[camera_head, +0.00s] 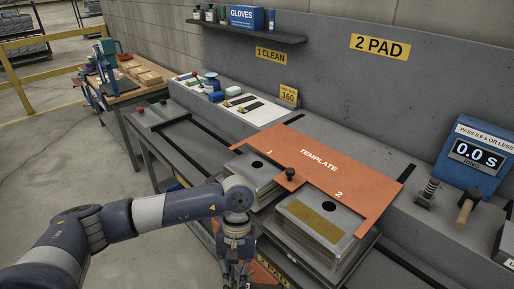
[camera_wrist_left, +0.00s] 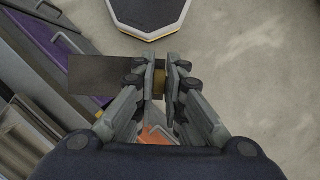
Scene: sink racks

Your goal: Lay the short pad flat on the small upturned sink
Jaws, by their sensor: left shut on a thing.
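My left gripper (camera_head: 238,272) hangs low in front of the bench at the bottom of the head view. In the left wrist view my left gripper (camera_wrist_left: 168,85) is shut on a flat dark pad (camera_wrist_left: 95,75), which sticks out to the left of the fingers. A tan patch shows between the fingertips. Two upturned steel sinks sit at the orange template: one by mark 1 (camera_head: 255,182), bare where it shows, and one by mark 2 (camera_head: 338,248), with a tan rectangle (camera_head: 316,220) on top. The right gripper is out of view.
The orange template (camera_head: 350,179) with a black knob (camera_head: 290,174) partly covers both sinks. A white mat (camera_head: 268,112) with dark strips lies behind. A timer box (camera_head: 472,155) and a wooden-handled tool (camera_head: 467,208) stand at right. Open floor (camera_head: 60,150) lies left.

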